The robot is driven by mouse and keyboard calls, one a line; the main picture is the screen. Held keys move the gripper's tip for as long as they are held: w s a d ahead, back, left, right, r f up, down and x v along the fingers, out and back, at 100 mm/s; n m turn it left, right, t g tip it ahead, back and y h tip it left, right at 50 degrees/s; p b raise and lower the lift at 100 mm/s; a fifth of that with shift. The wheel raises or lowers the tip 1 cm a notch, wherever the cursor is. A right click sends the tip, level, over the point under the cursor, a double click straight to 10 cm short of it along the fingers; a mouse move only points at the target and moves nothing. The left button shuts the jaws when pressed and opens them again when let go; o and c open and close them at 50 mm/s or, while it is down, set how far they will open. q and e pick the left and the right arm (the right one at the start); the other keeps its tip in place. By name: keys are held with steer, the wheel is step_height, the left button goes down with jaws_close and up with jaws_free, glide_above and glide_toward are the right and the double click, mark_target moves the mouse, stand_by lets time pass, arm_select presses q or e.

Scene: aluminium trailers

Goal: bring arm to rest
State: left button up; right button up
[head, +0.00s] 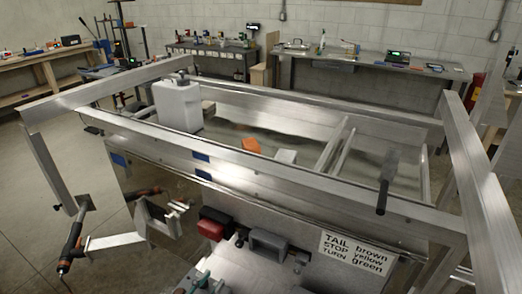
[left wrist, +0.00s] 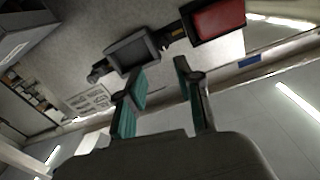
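My left gripper (head: 205,283) shows at the bottom edge of the head view, in front of the trailer's rear panel and below the lamps. In the left wrist view its two teal-padded fingers (left wrist: 160,95) stand apart with nothing between them. A red lamp (head: 212,224) and a grey housing (head: 268,243) sit on the rear panel. In the left wrist view the red lamp (left wrist: 216,20) and the grey housing (left wrist: 132,52) lie beyond the fingertips, apart from them. My right gripper is in neither view.
A white label (head: 354,254) is on the rear panel at right. Aluminium rails (head: 250,150) surround the trailer bed, which holds a white jug (head: 178,104) and an orange block (head: 251,145). Orange-handled tools (head: 72,243) are at left. Open floor (head: 40,210) lies left of the trailer.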

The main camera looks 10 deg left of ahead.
arm_select(q)
steer(key=s+a+f+n+g+y, duration=0.2)
steer(key=s+n+g+y, duration=0.35)
steer(key=s+g, duration=1.1)
steer(key=s+f+m+t+y, duration=0.1)
steer(key=s+f, duration=0.2)
steer(key=f, duration=1.1)
steer(key=s+f+m+t, duration=0.1)
steer(key=s+f, duration=0.2)
steer(key=f, duration=1.1)
steer(key=s+a+f+g, duration=0.1)
steer(key=s+a+f, duration=0.1)
steer(key=s+f, duration=1.2)
steer(key=shift+s+a, duration=0.4)
steer(key=shift+s, duration=0.5)
